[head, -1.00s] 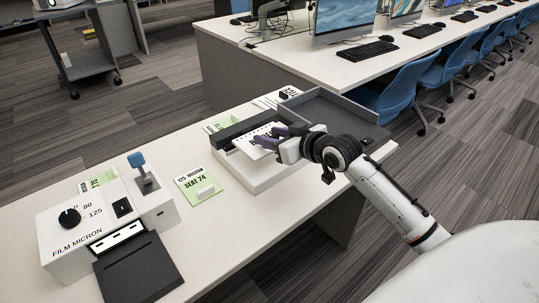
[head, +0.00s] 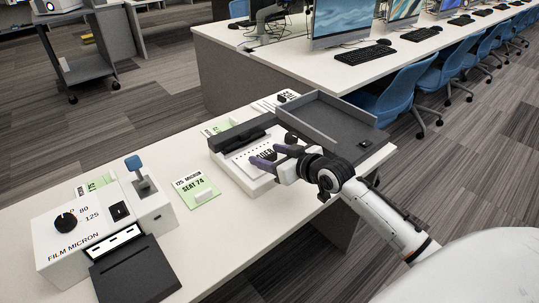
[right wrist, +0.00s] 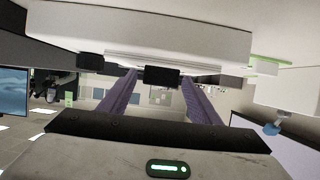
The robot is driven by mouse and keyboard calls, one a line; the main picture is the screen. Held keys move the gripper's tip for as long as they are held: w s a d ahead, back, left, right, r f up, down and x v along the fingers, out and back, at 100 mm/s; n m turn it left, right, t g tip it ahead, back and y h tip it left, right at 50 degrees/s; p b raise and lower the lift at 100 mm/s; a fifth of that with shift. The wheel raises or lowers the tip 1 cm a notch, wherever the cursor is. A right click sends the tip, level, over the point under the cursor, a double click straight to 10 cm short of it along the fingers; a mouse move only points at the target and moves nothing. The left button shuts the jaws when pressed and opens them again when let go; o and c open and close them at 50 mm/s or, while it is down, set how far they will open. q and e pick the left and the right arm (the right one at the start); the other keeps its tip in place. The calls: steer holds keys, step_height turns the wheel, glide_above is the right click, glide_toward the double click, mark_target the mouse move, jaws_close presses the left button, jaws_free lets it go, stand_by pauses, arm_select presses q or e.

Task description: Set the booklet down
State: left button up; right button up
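The white booklet (head: 246,160), with dark print partly hidden by my fingers, lies on the white base (head: 233,171) of a machine with a dark grey bar (head: 238,134). My right gripper (head: 265,157), with purple fingers, is at the booklet's right edge. In the right wrist view the two fingers (right wrist: 160,100) stand wide apart with no booklet clearly seen between them. A white slab with dark blocks fills the top of that view. Whether a finger still touches the booklet I cannot tell. My left gripper is not in view.
A grey open tray (head: 335,120) stands right behind my gripper. Bare white table lies in front of the machine.

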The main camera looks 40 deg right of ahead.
steer(key=shift+r, duration=0.15)
steer(key=p+v, duration=0.1)
steer(key=v, duration=1.1)
stand_by(1.1)
